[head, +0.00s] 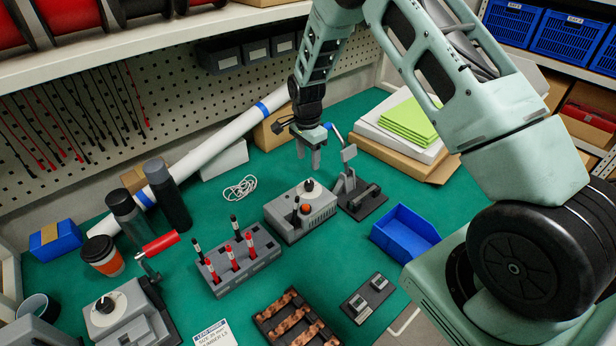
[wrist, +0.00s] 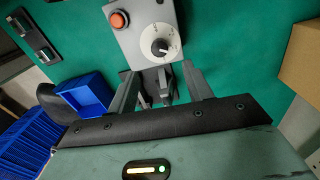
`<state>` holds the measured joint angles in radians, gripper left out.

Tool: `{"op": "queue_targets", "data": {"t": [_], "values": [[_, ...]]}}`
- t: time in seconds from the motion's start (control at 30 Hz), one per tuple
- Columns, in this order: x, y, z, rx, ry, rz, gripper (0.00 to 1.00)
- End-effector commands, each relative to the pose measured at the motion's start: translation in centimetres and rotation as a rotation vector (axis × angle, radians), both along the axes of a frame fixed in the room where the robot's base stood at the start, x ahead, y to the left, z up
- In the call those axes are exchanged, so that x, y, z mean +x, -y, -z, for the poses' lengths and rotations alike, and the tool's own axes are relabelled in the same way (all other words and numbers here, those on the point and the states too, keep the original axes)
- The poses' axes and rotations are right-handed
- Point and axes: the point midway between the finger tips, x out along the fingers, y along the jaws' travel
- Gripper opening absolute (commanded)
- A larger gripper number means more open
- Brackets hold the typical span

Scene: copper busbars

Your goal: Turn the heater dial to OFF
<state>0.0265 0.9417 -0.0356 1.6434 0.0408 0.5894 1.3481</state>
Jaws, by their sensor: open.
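The heater appears to be a grey box (head: 288,222) in the middle of the green bench. It has a dial (head: 308,185) with a black knob on a round white face and an orange-red button (head: 305,208). The wrist view shows the dial (wrist: 160,45) and button (wrist: 118,19) closer. My gripper (head: 309,158) points down above and behind the box in the head view, apart from the dial. Its fingers (wrist: 161,88) are spread with nothing held, and the dial lies beyond them in the wrist view.
A clamp (head: 362,198) stands just right of the box. A marker rack (head: 240,262) is left and a blue bin (head: 405,236) right. A second grey unit with a dial (head: 105,304) sits at front left. A white cable (head: 240,188) lies behind.

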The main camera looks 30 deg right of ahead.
Motion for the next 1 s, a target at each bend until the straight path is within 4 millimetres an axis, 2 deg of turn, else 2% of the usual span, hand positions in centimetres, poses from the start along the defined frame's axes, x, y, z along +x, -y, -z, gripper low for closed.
{"op": "queue_targets", "data": {"t": [0.2,0.43,0.6,0.93,1.0], "values": [[-0.3,0.0,4.4,0.000,-0.004,0.000,0.50],[-0.3,0.0,7.9,0.001,-0.002,0.000,0.50],[-0.3,0.1,9.2,0.000,-0.001,-0.001,0.50],[-0.3,0.0,9.4,0.000,0.001,-0.001,0.50],[-0.3,0.0,9.4,0.000,0.000,-0.001,0.31]]}}
